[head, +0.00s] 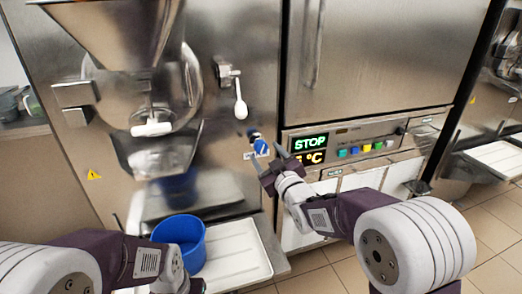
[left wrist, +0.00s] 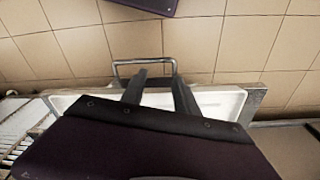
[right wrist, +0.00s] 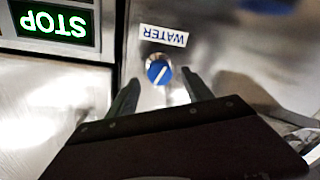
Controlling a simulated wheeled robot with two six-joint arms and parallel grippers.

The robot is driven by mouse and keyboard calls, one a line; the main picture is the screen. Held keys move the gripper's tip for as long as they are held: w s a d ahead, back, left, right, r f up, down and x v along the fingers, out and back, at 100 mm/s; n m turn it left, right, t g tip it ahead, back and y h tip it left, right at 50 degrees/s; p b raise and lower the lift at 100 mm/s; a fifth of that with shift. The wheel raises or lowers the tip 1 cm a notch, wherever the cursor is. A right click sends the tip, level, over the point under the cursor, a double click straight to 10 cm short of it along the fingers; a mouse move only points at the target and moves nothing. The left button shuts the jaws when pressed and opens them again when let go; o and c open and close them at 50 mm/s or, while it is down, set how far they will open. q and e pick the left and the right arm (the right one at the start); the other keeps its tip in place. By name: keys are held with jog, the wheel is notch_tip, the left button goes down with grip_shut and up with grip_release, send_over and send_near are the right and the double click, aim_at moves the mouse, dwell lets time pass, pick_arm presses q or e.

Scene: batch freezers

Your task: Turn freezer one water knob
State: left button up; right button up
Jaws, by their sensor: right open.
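The blue water knob (head: 261,147) with a white pointer line is on the freezer's steel front, left of the STOP display. In the right wrist view the knob (right wrist: 159,71) sits by the WATER label (right wrist: 164,35), which appears upside down. My right gripper (head: 266,157) is open just in front of the knob. In the right wrist view its fingertips (right wrist: 163,79) stand on either side of the knob; I cannot tell whether they touch it. My left gripper (left wrist: 158,76) is open and empty, low over the white tray; it is mostly hidden in the head view.
A blue bucket (head: 181,240) stands on the white tray (head: 235,255) below the freezer's spout. A white-handled lever (head: 240,105) hangs above the knob. The STOP display (head: 310,143) and colored buttons are right of the knob. Tiled floor (head: 335,262) lies in front.

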aim_at(262, 149)
jog(key=x, duration=0.5)
grip_shut()
jog(key=shift+f, duration=0.1)
